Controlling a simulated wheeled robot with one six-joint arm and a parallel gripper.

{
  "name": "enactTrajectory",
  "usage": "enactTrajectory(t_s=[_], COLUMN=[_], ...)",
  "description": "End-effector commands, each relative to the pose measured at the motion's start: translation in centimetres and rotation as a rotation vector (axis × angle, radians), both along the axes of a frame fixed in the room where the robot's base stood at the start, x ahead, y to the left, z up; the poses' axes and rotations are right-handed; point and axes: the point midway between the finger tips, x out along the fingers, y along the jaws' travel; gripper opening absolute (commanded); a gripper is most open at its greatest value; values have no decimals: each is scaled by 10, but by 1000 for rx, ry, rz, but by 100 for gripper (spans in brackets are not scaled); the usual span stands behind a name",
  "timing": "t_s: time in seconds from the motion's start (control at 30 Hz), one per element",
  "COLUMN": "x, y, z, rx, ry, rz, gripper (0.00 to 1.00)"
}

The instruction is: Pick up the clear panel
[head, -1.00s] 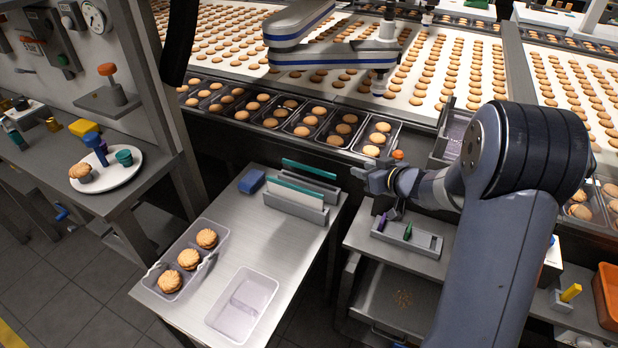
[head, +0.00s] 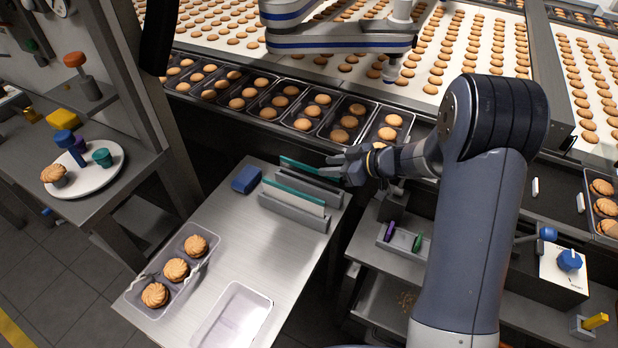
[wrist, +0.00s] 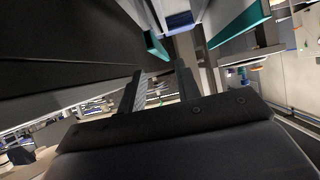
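Two upright panels with teal top edges stand in grey slotted holders on the metal table. The front panel (head: 293,197) looks whitish. Of the rear panel (head: 308,168) mainly the teal edge shows, so I cannot tell for sure which one is clear. My gripper (head: 342,166) is at the right end of the rear panel, close to its teal edge; I cannot tell whether they touch. In the wrist view my gripper's fingers (wrist: 161,72) are apart with nothing seen held between them. A teal edge (wrist: 240,27) shows to the right of the fingers there.
A blue block (head: 246,179) lies left of the holders. A tray of biscuits (head: 199,268) and an empty clear tray (head: 212,333) are at the table's front. The conveyor's dark trays (head: 268,112) run behind. A grey pen holder (head: 402,245) stands on the right cart.

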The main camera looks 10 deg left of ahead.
Motion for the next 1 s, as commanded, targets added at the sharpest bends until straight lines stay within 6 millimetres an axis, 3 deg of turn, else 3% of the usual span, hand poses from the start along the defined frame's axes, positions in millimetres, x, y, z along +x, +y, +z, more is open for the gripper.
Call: enactTrajectory(t_s=[0.27,0.5,0.77,1.0], x=[4,11,13,13], y=[17,47,51,50], z=[-9,-26,-28,-28], rx=[-1,0,0,0], ry=[-1,0,-1,-1], rz=[0,1,-3,-3], gripper=[32,32,32,13])
